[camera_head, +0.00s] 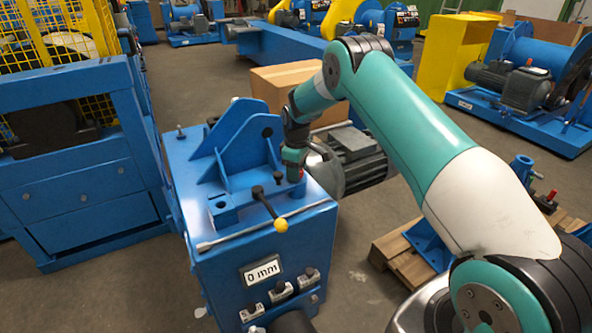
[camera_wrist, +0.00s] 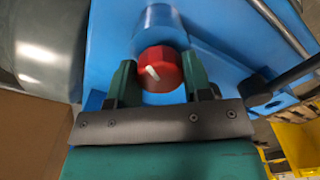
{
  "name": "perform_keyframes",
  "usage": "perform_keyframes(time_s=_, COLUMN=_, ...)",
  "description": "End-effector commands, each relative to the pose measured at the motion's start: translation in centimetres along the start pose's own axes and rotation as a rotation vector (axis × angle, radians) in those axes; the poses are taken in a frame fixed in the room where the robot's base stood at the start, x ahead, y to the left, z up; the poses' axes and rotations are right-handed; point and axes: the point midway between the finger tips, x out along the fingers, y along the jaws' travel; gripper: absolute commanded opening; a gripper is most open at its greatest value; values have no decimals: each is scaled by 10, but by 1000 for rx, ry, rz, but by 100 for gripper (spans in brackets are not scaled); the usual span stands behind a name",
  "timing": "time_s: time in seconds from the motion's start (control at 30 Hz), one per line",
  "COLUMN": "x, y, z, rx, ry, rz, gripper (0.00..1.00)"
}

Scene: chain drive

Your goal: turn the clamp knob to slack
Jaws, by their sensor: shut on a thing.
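The clamp knob (camera_wrist: 165,80) is red with a short slanted white mark on its face. It sits at the end of a blue round post (camera_wrist: 158,22) on the blue machine (camera_head: 185,160). My gripper (camera_wrist: 160,76) has one green finger on each side of the knob and is shut on it. In the head view my gripper (camera_head: 294,160) points down at the right of the blue bracket (camera_head: 240,140), and only a small red part of the knob (camera_head: 301,175) shows there.
A lever with a yellow ball (camera_head: 281,225) and a long metal bar (camera_head: 240,236) lie in front of the bracket. A "0 mm" plate (camera_head: 262,270) is on the machine's front. A grey motor (camera_head: 355,160) stands close on the right. A cardboard box (camera_head: 285,80) is behind.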

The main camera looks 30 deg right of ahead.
Motion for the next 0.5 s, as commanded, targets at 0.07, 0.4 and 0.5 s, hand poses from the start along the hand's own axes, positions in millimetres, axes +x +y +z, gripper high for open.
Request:
perform_keyframes(time_s=0.07, x=-1, y=1, z=0, rx=-66, ry=2, rz=2, gripper=22)
perform_keyframes(time_s=0.4, x=-1, y=1, z=0, rx=-293, ry=2, rz=2, gripper=22)
perform_keyframes(time_s=0.5, x=-1, y=1, z=0, rx=-334, ry=2, rz=2, gripper=22)
